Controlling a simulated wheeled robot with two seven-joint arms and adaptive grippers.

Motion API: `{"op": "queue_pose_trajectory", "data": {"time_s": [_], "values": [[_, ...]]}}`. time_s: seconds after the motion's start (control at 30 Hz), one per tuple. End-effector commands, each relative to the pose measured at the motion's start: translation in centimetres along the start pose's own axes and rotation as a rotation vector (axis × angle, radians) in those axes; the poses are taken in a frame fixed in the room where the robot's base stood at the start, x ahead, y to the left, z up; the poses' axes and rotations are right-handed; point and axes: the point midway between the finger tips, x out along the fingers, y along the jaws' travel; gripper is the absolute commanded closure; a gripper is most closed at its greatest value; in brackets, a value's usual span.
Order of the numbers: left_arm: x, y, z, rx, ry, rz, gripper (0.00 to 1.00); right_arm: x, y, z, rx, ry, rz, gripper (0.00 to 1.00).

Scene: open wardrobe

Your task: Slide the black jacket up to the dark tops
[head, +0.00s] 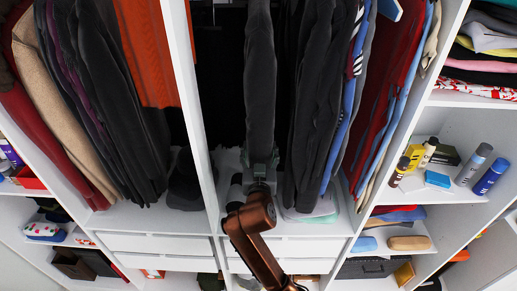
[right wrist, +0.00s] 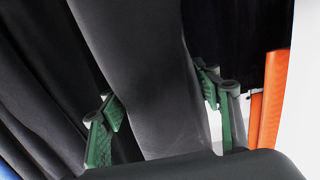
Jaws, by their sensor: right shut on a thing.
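The black jacket (head: 260,75) hangs edge-on in the middle wardrobe bay. My right gripper (head: 260,168) is at its lower end and shut on it. In the right wrist view the green fingers of the gripper (right wrist: 163,112) lie on either side of the jacket (right wrist: 145,65). The dark tops (head: 318,85) hang just right of the jacket in the head view, with a narrow dark gap between. They appear at the left in the wrist view (right wrist: 35,95). My left gripper is not in view.
A white divider (head: 190,95) stands left of the jacket, with empty dark space between. Beyond it hang orange (head: 150,55) and dark clothes. Blue and red garments (head: 395,70) hang right of the dark tops. Folded items lie on the bay floor; drawers (head: 285,248) are below.

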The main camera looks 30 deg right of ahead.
Motion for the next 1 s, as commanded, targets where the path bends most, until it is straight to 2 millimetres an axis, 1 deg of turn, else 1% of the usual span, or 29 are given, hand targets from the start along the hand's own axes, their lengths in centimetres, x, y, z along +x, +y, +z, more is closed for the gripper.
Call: {"op": "queue_pose_trajectory", "data": {"time_s": [0.17, 0.2, 0.47, 0.77, 0.87, 1.0], "values": [[-0.2, 0.0, 0.0, 0.0, 0.0, 0.0, 0.6, 0.0, 0.7, -0.1, 0.006, 0.001, 0.003, 0.94], [-0.1, 0.0, 0.0, 0.0, 0.0, 0.0, 0.6, 0.0, 0.6, -0.1, 0.006, 0.001, 0.002, 0.4], [-0.1, 0.0, 0.0, 0.0, 0.0, 0.0, 0.6, 0.0, 0.5, 0.0, 0.004, 0.0, 0.001, 0.22], [-0.1, -0.2, 0.2, -0.001, -0.002, -0.002, 0.6, -0.2, 0.5, 0.0, 0.004, -0.001, 0.0, 0.22], [-0.1, -0.1, 0.1, -0.001, -0.002, -0.001, 0.6, -1.0, 0.4, 0.1, 0.005, -0.002, -0.001, 0.22], [-0.1, -0.1, 0.1, 0.0, -0.001, -0.001, 0.6, -3.2, 0.4, 0.1, 0.007, -0.003, 0.0, 0.22]]}}
